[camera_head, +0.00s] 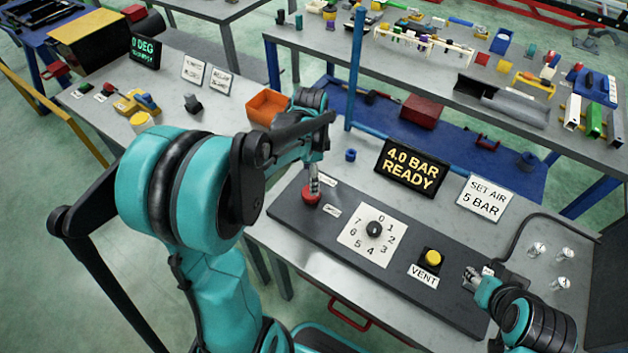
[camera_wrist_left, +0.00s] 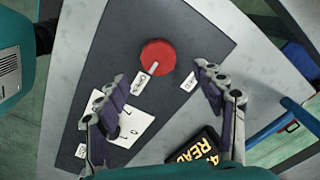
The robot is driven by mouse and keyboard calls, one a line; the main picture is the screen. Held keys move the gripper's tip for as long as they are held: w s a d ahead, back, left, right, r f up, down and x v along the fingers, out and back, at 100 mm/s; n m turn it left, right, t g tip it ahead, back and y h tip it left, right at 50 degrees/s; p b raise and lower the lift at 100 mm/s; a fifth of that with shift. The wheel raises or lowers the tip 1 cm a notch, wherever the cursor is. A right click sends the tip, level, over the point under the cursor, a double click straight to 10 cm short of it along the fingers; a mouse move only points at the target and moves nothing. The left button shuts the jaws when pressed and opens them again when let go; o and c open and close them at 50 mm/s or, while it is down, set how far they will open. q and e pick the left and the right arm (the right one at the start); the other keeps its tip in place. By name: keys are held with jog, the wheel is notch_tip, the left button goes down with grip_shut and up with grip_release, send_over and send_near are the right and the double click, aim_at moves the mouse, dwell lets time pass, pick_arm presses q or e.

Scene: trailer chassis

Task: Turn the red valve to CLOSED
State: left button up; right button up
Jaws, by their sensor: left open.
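The red valve (camera_head: 311,197) is a round knob on the dark panel (camera_head: 345,258), at its left end. It also shows in the left wrist view (camera_wrist_left: 158,55), where its white pointer mark aims toward a small white label (camera_wrist_left: 142,83). A second label (camera_wrist_left: 188,82) sits to the right; I cannot read either surely. My left gripper (camera_head: 314,184) is above the valve, and its fingers (camera_wrist_left: 160,98) are spread apart in the wrist view with nothing between them. My right gripper (camera_head: 472,276) hovers near the panel's right end; its jaws are too small to judge.
A numbered dial (camera_head: 374,229) and a yellow VENT button (camera_head: 433,257) share the panel. A display (camera_head: 412,167) reads "4.0 BAR READY", beside a sign (camera_head: 485,197) reading "SET AIR 5 BAR". An orange bin (camera_head: 268,107) stands behind my left arm.

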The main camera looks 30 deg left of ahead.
pick_arm(q)
notch_tip(320, 180, down, 6)
jog(key=shift+f+b, duration=0.2)
jog(key=shift+b, duration=0.75)
jog(key=shift+s+d+f, duration=0.1)
jog(key=shift+f, duration=0.1)
jog(key=c, duration=1.2)
